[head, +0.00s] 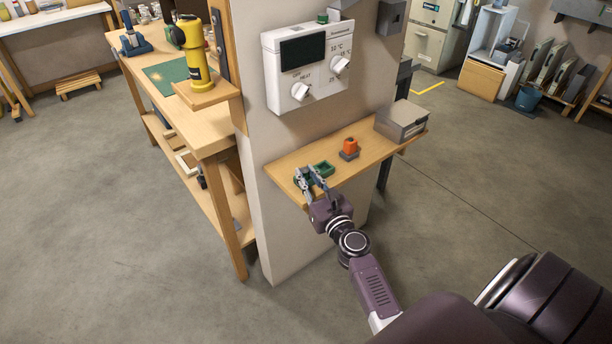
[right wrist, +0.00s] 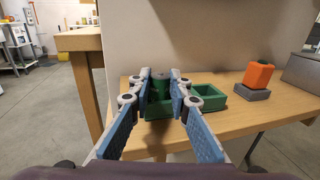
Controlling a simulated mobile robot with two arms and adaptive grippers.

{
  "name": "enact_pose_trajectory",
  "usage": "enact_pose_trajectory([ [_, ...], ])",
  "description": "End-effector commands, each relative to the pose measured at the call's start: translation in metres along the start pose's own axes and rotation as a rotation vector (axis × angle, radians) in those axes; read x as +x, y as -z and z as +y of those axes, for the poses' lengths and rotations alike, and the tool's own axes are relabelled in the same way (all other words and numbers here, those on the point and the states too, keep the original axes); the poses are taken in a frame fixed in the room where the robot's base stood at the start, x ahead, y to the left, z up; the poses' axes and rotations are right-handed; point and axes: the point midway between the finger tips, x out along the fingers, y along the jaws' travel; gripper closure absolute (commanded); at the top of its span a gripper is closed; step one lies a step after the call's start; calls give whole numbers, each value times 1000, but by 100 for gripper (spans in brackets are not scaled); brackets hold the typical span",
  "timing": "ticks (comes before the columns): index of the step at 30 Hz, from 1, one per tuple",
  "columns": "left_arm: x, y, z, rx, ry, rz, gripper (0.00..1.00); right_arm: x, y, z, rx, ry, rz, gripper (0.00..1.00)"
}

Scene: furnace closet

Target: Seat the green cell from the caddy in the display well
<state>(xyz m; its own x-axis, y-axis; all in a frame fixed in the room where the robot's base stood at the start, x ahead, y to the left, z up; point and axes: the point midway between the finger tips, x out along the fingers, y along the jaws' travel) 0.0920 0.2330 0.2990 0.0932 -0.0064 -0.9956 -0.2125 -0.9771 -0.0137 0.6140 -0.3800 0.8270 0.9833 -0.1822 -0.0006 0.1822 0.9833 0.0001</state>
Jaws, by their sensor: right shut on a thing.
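My right gripper (head: 307,177) reaches over the left part of a small green caddy (head: 322,166) on the wooden wall shelf. In the right wrist view, the fingers (right wrist: 161,80) are closed around the green cell (right wrist: 158,92), which stands at the left end of the caddy (right wrist: 228,99). The fingers hide part of it; I cannot tell whether it is lifted. The caddy's right compartment looks empty. The white thermostat (head: 289,92) on the wall above has a dark display recess (head: 303,50), two knobs and a green piece (head: 322,17) on top. My left gripper is not in view.
An orange cell (head: 350,145) stands in a grey holder (head: 348,155) right of the caddy. A grey box (head: 402,122) is at the shelf's (head: 283,164) right end. A yellow flashlight-like object (head: 195,55) stands on a ledge at left. Space before the shelf is clear.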

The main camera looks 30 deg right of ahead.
Motion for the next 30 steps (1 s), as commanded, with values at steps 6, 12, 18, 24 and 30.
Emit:
enact_pose_trajectory([
  [6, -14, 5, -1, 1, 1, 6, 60, 0, -15, 0, -1, 0, -1, 100],
  [12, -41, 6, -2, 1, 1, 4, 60, 0, -43, 0, -1, -1, -1, 100],
  [18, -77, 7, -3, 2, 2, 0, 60, 0, -82, 0, -1, 0, -1, 100],
  [24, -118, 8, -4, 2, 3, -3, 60, 0, -125, 0, 0, 1, -2, 100],
  [30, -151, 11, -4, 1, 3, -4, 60, 0, -163, 0, 1, 1, -2, 100],
])
